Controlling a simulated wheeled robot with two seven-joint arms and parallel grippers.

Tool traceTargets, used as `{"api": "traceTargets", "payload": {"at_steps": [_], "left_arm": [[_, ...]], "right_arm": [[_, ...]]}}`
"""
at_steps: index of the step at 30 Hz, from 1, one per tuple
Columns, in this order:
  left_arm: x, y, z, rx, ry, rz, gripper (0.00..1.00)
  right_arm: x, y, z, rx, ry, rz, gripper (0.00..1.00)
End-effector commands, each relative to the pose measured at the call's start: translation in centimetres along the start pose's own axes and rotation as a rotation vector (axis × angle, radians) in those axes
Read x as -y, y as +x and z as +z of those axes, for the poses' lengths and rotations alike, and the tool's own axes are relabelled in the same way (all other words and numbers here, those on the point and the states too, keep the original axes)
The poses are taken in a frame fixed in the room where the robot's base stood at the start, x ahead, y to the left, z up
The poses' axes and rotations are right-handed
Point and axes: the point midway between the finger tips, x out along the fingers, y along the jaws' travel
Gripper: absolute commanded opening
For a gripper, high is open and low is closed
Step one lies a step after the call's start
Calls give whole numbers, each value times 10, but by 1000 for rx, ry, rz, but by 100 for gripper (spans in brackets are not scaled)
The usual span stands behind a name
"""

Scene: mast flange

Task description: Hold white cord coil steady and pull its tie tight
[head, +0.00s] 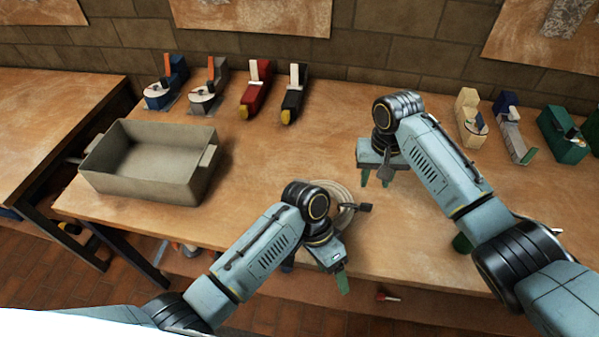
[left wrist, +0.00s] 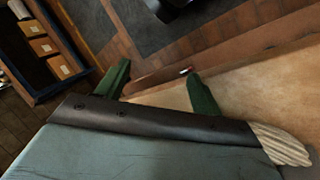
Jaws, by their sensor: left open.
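The white cord coil (head: 347,192) lies on the workbench, partly hidden behind my left wrist. A pale corded part of it shows at the lower right of the left wrist view (left wrist: 285,143), beside the gripper body and not between the fingers.
A grey open bin (head: 150,165) stands on the workbench (head: 270,165) at the left. Red (head: 258,92) and black (head: 293,95) tools stand among others along the back. More tools, one green (head: 562,135), stand at the right. The bench between bin and coil is clear.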

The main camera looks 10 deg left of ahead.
Motion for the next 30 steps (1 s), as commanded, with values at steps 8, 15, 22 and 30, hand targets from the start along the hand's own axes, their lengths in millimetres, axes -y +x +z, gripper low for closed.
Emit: {"api": "traceTargets", "payload": {"at_steps": [8,15,22,30], "left_arm": [[65,-106,-48,-163,-518,-232,67],[107,-180,-52,-258,-745,-491,67],[120,-193,-52,-285,-802,-555,67],[146,-154,-52,-281,-802,-553,67]], "right_arm": [[0,0,0,0,0,0,36],[0,0,0,0,0,0,36],[0,0,0,0,0,0,36],[0,0,0,0,0,0,36]]}}
